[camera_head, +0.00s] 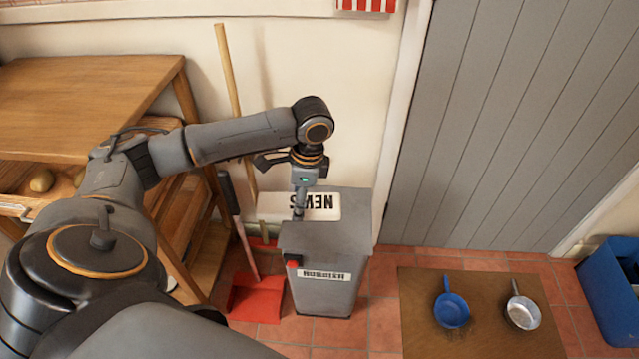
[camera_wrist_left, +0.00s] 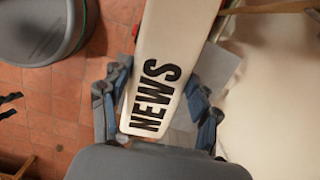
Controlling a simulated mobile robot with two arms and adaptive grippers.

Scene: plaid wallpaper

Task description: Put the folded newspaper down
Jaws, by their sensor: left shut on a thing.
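The folded newspaper (camera_head: 325,207) is a white, flat bundle with black NEWS lettering, seen upside down in the head view. It also shows in the left wrist view (camera_wrist_left: 172,50), running lengthwise between the fingers. My left gripper (camera_wrist_left: 158,105) is shut on it, with one finger along each long side. In the head view the wrist hangs above a grey bin (camera_head: 325,240), and the newspaper appears at the bin's top, by the wall. I cannot tell whether it touches the bin. My right gripper is in neither view.
A wooden table (camera_head: 85,85) with lower shelves stands at left. A broom handle (camera_head: 229,80) and red dustpan (camera_head: 257,300) are beside the bin. A brown mat (camera_head: 425,335) holds a blue pan (camera_head: 452,311) and a silver pan (camera_head: 522,313). A blue crate (camera_head: 607,300) is at right.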

